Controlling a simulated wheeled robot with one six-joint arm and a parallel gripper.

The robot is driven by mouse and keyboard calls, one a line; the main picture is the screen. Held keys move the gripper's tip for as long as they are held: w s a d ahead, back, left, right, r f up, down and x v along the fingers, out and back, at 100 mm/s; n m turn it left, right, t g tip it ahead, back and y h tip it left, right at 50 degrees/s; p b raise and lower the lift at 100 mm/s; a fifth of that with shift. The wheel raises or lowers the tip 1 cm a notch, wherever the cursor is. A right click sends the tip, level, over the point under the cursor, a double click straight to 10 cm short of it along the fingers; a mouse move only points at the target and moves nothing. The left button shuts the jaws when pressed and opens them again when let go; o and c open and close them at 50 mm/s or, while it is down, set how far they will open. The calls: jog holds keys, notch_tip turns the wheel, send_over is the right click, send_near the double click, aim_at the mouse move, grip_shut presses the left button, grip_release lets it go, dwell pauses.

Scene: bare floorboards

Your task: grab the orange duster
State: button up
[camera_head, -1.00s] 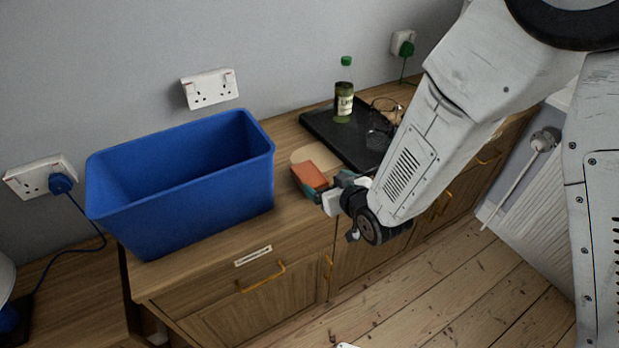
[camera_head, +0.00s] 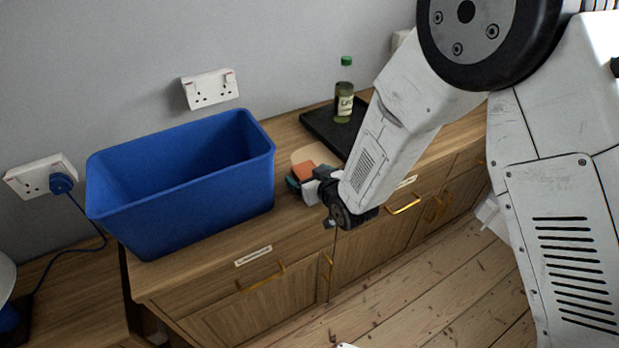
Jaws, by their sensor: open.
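The orange duster (camera_head: 304,170) lies on the wooden cabinet top, just right of the blue bin. Only part of its orange top shows; my gripper hides the rest. My gripper (camera_head: 298,180) is low at the duster's near side, with its teal-tipped fingers beside or around it. The jaws are open; whether a finger touches the duster I cannot tell.
A large blue bin (camera_head: 262,160) stands left of the duster. A light wooden board (camera_head: 312,152) lies behind the duster. A black tray (camera_head: 322,128) with a green-capped bottle (camera_head: 344,92) is at the back right. Wall sockets (camera_head: 210,89) are behind the bin.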

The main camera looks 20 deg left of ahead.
jog(key=c, duration=1.1)
jog(key=shift+o, duration=0.2)
